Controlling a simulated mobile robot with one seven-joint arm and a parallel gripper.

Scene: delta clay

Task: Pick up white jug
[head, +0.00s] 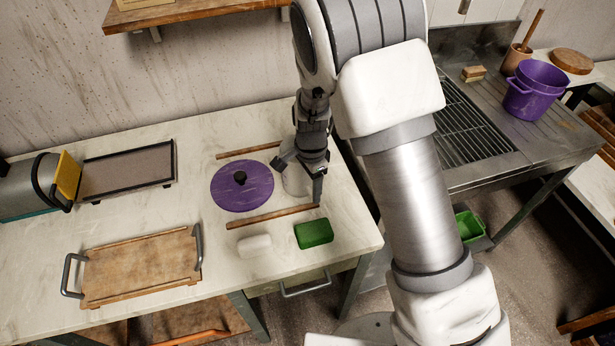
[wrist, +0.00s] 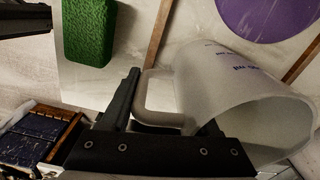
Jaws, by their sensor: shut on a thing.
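The white jug (head: 296,183) is at the right part of the pale worktop, partly hidden by my gripper (head: 299,177). In the wrist view the jug (wrist: 225,85) is large, its open mouth towards the lower right and its handle (wrist: 154,96) on the left, with small purple print on its wall. My gripper is shut on the jug; one finger shows outside, beside the handle, and the other is mostly hidden around the rim. I cannot tell whether the jug's base touches the worktop.
A purple round lid (head: 242,186) lies left of the jug, between two wooden strips (head: 272,217). A green block (head: 314,234) and a white block (head: 254,246) lie nearer the front edge. A wooden tray (head: 140,267) is at the front left. A sink unit (head: 470,130) stands right.

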